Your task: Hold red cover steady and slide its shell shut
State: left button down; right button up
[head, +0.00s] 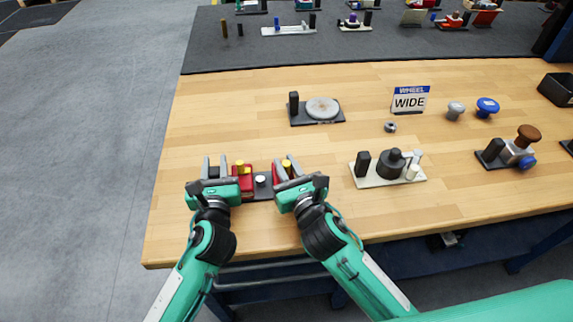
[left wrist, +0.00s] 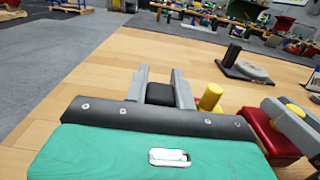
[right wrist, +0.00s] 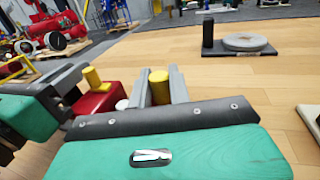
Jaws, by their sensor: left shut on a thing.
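A red cover on a dark base lies at the bench's near left. It shows as a left red part (head: 247,189) with a yellow knob (head: 240,167) and a right red part (head: 276,173); a round silver-white piece (head: 260,180) sits between. My left gripper (head: 214,166) is shut on a black block (left wrist: 160,93) left of the left red part. My right gripper (head: 288,168) has its fingers on either side of a second yellow knob (right wrist: 159,86), at the right red part. Whether they press on it is unclear. The grippers hide much of the base.
A black stand with a grey disc (head: 322,109) is behind. A pale plate with black parts (head: 390,164) stands to the right. A "WHEEL WIDE" sign (head: 410,99), a nut (head: 390,127) and knobs (head: 487,106) are farther right. The back left wood is clear.

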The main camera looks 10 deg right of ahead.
aim_at(266, 186)
pick_arm(q)
jog(key=shift+f, duration=0.3)
pick_arm(e)
grip_shut()
pick_arm(q)
jog(key=shift+d, duration=0.1)
pick_arm(e)
jog(key=shift+a, duration=2.5)
jog(key=o, duration=0.7)
grip_release()
jog(key=shift+a, duration=0.15)
jog(key=shift+c, duration=0.2)
jog(key=shift+s, duration=0.15)
jog(key=v, duration=1.2)
